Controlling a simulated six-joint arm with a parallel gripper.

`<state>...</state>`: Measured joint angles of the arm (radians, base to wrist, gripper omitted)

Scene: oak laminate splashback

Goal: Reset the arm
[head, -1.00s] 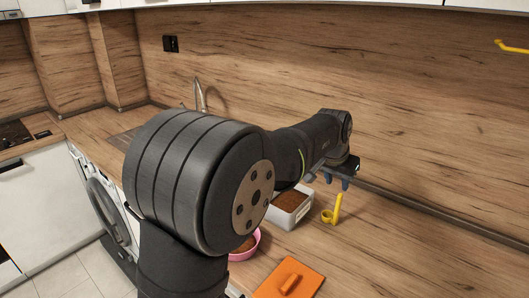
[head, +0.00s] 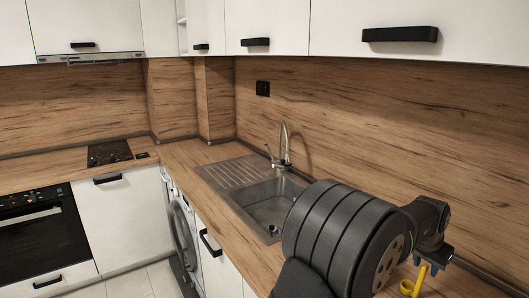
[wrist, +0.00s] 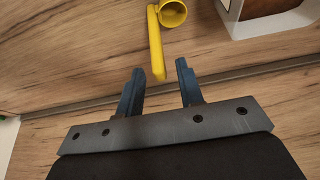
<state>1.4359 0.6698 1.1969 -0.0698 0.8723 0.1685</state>
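My gripper (wrist: 160,86) is open and empty in the wrist view, its two blue fingers apart with bare wood seen between them. In the head view my arm fills the lower right, and the gripper end (head: 432,264) is small there, near the splashback. A yellow scoop-like tool (wrist: 157,45) with a round cup and a straight handle lies beyond the fingertips in the wrist view, its handle end close to the gap between them. The tool also shows in the head view (head: 416,283), partly cut by the arm.
A white container (wrist: 270,22) with brown contents is at the wrist view's upper right. In the head view a sink (head: 262,208) with a tap (head: 285,145) lies left of my arm. The hob (head: 110,153) is at the far left. White cabinets (head: 380,38) hang above the splashback.

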